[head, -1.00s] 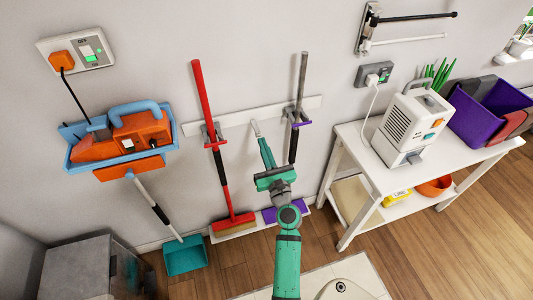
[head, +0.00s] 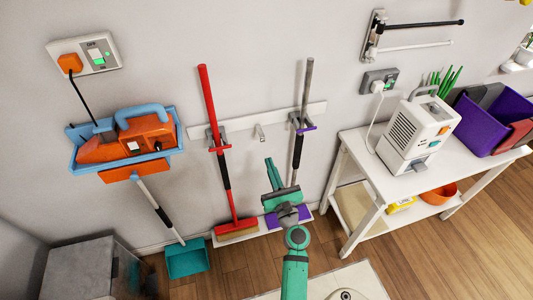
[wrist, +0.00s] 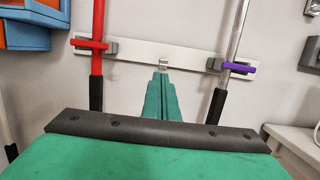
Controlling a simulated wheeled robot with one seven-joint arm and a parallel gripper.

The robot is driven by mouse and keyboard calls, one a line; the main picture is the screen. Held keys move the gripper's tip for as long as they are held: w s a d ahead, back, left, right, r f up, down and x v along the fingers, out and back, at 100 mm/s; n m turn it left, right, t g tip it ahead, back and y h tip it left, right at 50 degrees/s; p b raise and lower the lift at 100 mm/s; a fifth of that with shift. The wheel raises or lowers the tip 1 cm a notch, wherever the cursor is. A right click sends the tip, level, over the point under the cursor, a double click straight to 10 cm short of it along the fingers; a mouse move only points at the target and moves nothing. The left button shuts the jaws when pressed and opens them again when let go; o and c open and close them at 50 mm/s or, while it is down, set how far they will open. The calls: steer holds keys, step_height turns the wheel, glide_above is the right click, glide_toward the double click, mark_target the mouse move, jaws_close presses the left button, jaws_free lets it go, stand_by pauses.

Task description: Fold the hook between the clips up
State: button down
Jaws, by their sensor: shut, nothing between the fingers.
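The small grey hook (head: 259,131) sits on the white wall rail (head: 240,124) between the two clips. It also shows in the wrist view (wrist: 163,64), just beyond my fingertips. It looks short and close to the rail; I cannot tell surely whether it is folded up or down. The left clip (head: 216,139) holds a red-handled broom (head: 208,95), and the right clip (head: 298,122) holds a grey-handled broom (head: 306,85). My gripper (head: 268,160) is shut and empty, its green fingers pointing at the wall below the hook, apart from it in the head view.
A white table (head: 400,183) with a white appliance (head: 415,133) is at right. A blue wall tray (head: 88,162) hangs at left.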

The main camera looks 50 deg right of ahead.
step_height(320, 180, down, 7)
steer(key=s, duration=0.1)
steer(key=shift+s+a+h, duration=0.3)
steer(key=shift+s+a, duration=0.1)
steer(key=shift+w+d, duration=0.1)
glide_toward(260, 133)
steer(key=shift+w+d+f, duration=0.6)
steer(key=shift+w+d, duration=0.1)
steer(key=shift+w, duration=0.2)
steer(key=shift+w+d+f, duration=0.6)
steer(key=shift+w+d, duration=0.1)
steer(key=shift+w, duration=0.15)
